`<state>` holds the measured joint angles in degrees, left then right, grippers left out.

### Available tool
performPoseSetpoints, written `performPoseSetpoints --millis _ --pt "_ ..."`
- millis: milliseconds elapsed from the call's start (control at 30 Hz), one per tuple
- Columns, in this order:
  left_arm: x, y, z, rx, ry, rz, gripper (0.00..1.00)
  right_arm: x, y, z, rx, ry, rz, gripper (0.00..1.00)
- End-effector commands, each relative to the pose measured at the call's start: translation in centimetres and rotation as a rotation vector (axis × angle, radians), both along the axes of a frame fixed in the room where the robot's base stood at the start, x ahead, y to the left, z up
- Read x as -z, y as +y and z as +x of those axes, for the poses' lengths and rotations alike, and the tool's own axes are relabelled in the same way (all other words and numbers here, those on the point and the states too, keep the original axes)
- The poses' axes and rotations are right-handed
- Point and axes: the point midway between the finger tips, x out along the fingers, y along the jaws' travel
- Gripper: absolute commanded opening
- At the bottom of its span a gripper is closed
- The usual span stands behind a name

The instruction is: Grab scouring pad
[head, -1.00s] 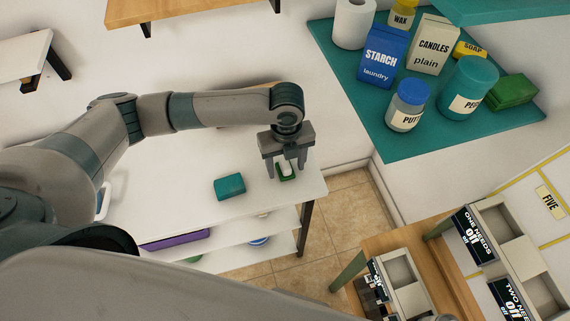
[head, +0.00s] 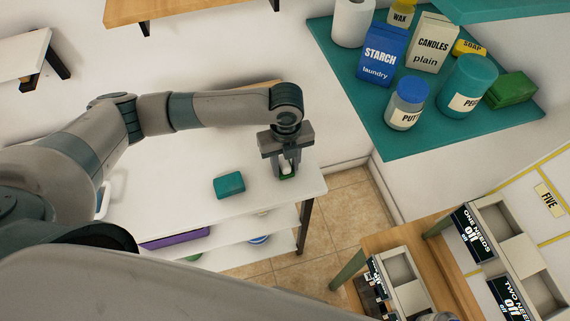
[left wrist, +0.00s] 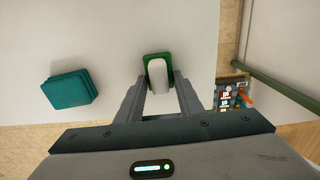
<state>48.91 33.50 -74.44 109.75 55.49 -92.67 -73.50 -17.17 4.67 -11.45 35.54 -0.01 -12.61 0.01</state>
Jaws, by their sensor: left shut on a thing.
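The scouring pad (head: 288,177) is a small green pad with a white raised grip on top. It lies on the white table (head: 170,215) near its right end, and it also shows in the left wrist view (left wrist: 157,60). My left gripper (head: 287,168) points down over it, its fingers closed against both sides of the white grip. The fingertips also show in the left wrist view (left wrist: 160,78). The fingers partly hide the pad in the head view. My right gripper is in neither view.
A teal shelf (head: 345,85) at upper right holds a starch box (head: 383,55), a jar (head: 407,104) and other goods. A wooden bench (head: 400,240) with trays stands lower right.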

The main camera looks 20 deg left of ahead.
Motion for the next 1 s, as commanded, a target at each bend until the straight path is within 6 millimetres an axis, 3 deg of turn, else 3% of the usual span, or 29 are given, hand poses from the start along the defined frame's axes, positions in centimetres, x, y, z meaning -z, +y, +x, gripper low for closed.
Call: performPoseSetpoints --millis 267,467,800,1000 --pt "-1.2 0.0 0.1 0.001 -0.002 -0.001 0.12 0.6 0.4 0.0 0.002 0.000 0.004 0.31" --pt "-4.0 0.0 0.2 0.002 -0.005 -0.001 0.12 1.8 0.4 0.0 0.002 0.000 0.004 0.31" --pt "-7.8 -6.1 -3.0 0.007 -0.003 -0.004 0.12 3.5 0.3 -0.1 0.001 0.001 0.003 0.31" --pt "-9.7 -8.8 -4.5 0.005 -0.001 -0.002 0.12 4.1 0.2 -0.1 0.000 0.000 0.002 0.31"
